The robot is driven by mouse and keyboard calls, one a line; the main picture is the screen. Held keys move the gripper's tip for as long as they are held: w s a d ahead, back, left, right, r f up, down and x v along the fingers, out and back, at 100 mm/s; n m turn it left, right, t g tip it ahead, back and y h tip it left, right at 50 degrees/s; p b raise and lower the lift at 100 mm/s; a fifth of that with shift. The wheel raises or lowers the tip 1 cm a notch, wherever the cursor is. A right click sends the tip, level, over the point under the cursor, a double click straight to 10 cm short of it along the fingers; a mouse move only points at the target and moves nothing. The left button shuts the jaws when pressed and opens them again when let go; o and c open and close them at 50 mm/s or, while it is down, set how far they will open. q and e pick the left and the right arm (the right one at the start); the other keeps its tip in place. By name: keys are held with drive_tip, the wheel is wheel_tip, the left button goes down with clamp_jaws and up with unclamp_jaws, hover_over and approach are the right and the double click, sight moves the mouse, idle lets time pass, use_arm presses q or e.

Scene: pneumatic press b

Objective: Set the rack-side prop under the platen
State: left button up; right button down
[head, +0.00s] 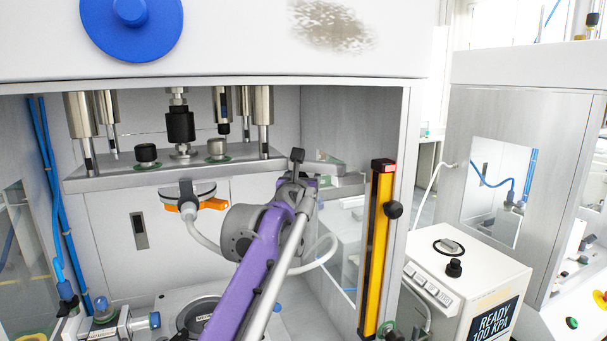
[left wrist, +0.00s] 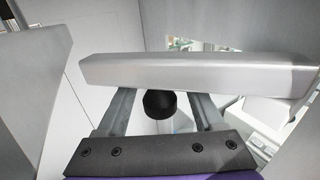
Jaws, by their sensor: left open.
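An upright yellow bar with a red cap (head: 381,250) stands by the press's right front post, with a black knob at its side. It looks like a prop, but I cannot tell for sure. The platen (head: 170,177) is a grey plate hanging level under the rods. My left arm reaches in near the platen's right end; its gripper is mostly hidden there. In the left wrist view my left gripper (left wrist: 163,94) is open. A round black knob (left wrist: 160,104) shows between its fingers, with a grey metal bar (left wrist: 200,72) across beyond. Contact is unclear.
An orange-handled round gauge-like part (head: 190,196) with a pale hose is below the platen. Blue hoses (head: 50,190) run down the left. A white READY 100 KPA box (head: 465,285) stands right of the press. The space under the platen's left part looks mostly clear.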

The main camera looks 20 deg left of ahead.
use_arm(q)
clamp_jaws()
idle(0.4)
idle(1.1)
